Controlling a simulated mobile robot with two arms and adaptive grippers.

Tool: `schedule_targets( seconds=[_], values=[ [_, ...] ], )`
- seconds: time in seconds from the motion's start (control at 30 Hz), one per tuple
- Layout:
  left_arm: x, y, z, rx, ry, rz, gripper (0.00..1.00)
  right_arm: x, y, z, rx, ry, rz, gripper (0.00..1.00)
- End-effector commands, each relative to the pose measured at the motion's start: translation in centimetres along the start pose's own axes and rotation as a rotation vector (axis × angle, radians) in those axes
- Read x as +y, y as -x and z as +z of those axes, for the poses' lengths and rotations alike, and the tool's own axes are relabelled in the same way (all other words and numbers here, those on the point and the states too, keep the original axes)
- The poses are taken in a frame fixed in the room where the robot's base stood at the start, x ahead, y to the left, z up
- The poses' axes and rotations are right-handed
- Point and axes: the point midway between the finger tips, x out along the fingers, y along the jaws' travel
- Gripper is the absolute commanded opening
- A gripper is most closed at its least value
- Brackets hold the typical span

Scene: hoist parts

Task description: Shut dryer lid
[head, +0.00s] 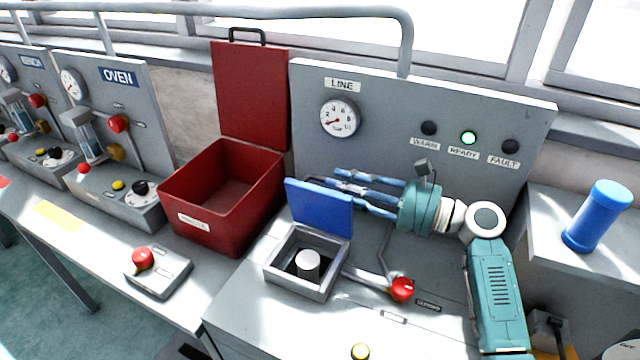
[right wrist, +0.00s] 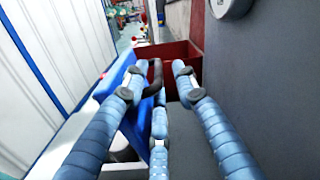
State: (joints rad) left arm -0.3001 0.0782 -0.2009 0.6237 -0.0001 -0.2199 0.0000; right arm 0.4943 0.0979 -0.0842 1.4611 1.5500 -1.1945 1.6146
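The dryer is a small grey box (head: 303,290) on the bench with a blue lid (head: 320,207) standing open, tilted up at its back edge. A white cylinder (head: 308,264) stands inside. My right gripper (head: 338,182) reaches in from the right, its blue ribbed fingers just behind the raised lid's top. In the right wrist view the spread fingers (right wrist: 158,88) are apart, with the blue lid (right wrist: 117,84) and a dark loop handle (right wrist: 155,74) close by; whether they touch is unclear. My left gripper is out of view.
A red bin (head: 222,196) with its lid raised stands left of the dryer. A red knob (head: 402,289) is right of the dryer. The grey LINE panel (head: 410,110) rises behind my arm. A blue cylinder (head: 597,216) stands at the far right.

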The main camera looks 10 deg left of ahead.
Motion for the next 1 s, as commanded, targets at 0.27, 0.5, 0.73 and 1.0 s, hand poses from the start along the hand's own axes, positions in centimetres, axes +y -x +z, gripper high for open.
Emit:
schedule_targets(
  seconds=[0.27,0.5,0.73,1.0],
  values=[
    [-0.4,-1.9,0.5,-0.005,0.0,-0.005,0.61,0.0,-4.1,-0.2,-0.001,0.002,-0.002,0.28],
    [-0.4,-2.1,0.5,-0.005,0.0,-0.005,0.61,-0.1,-5.1,-0.1,0.001,0.003,-0.002,0.28],
    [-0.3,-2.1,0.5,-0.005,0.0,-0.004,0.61,-0.1,-5.1,0.0,0.001,0.003,-0.002,0.16],
    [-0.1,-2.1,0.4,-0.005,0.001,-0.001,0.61,0.0,-5.0,-0.2,0.003,0.002,-0.002,0.14]
  ],
)
